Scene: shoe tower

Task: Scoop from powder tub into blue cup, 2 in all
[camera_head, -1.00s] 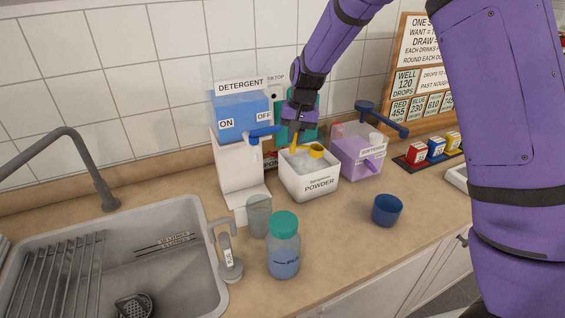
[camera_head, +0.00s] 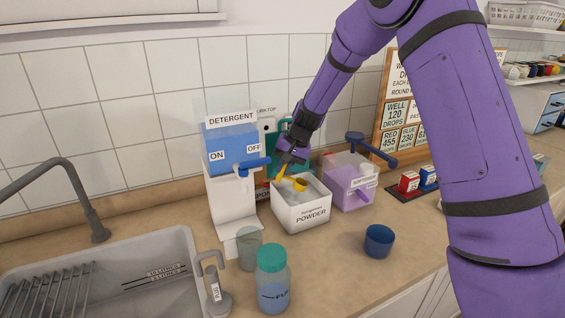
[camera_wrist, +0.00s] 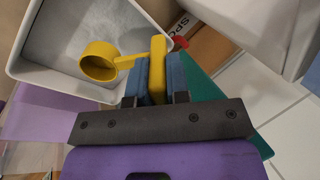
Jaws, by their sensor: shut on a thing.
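The powder tub (camera_head: 303,215) is a white open box labelled POWDER, standing on the worktop by the wall. It holds pale powder (camera_wrist: 95,28). My gripper (camera_head: 284,166) is above the tub's back left part and shut on the handle of a yellow scoop (camera_wrist: 98,62). In the wrist view the scoop's bowl is over the tub near its rim, and its inside looks yellow and empty. The scoop also shows in the head view (camera_head: 300,184), at the tub's opening; I cannot tell whether it touches the powder. The blue cup (camera_head: 379,241) stands upright on the worktop, front right of the tub.
A grey beaker (camera_head: 249,248) and a teal-lidded bottle (camera_head: 272,282) stand in front. The worktop between tub and cup is clear.

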